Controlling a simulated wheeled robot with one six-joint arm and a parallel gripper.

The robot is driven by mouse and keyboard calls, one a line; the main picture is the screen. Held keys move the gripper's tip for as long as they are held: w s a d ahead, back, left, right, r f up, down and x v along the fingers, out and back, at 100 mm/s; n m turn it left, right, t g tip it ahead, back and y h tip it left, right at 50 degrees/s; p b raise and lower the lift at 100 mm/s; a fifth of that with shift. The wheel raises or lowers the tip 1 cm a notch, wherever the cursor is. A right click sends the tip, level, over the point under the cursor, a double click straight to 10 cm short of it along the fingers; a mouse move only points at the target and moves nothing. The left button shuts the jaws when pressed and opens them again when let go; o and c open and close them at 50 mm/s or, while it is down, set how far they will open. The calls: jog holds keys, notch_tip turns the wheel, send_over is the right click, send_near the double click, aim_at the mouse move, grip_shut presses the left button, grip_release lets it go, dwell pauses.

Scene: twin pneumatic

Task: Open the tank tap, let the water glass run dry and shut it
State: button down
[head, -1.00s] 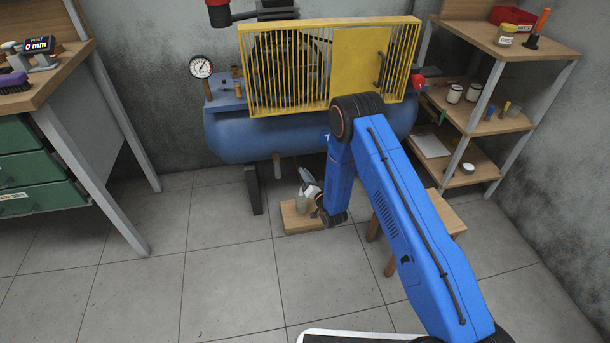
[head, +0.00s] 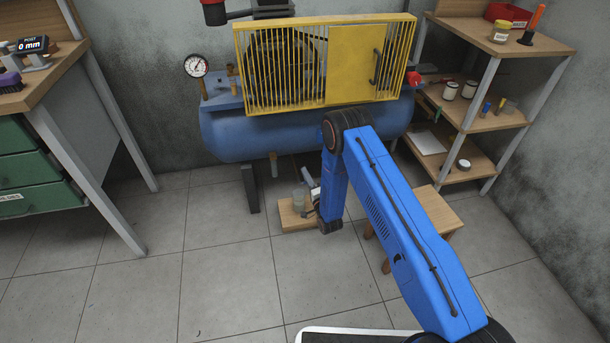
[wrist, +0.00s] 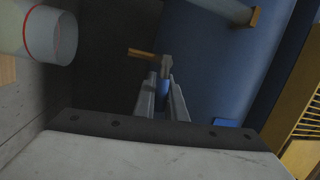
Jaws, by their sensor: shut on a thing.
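In the wrist view the tank tap shows a brass stub (wrist: 141,53), a grey body and a blue handle (wrist: 162,90). My gripper (wrist: 163,84) is shut on the blue handle. In the head view the gripper is mostly hidden behind my blue arm, low under the tank. A clear glass cylinder with a red ring (wrist: 50,35) is at the upper left of the wrist view. A clear glass (head: 299,195) stands on a wooden block (head: 292,217) in the head view. I cannot make out a water level. The blue tank (head: 235,135) is above.
A yellow guard (head: 353,65) covers the tank's top, with a pressure gauge (head: 196,66) to its left. A wooden stool (head: 437,212) stands right of the block, partly behind my arm. A workbench (head: 60,85) is at left, shelves (head: 490,120) at right. Floor at front left is clear.

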jog(key=shift+d+f+m, duration=0.1)
jog(key=shift+f+m, duration=0.2)
jog(key=shift+m, duration=0.4)
jog(key=shift+t, duration=0.3)
jog(key=c, duration=1.8)
grip_release()
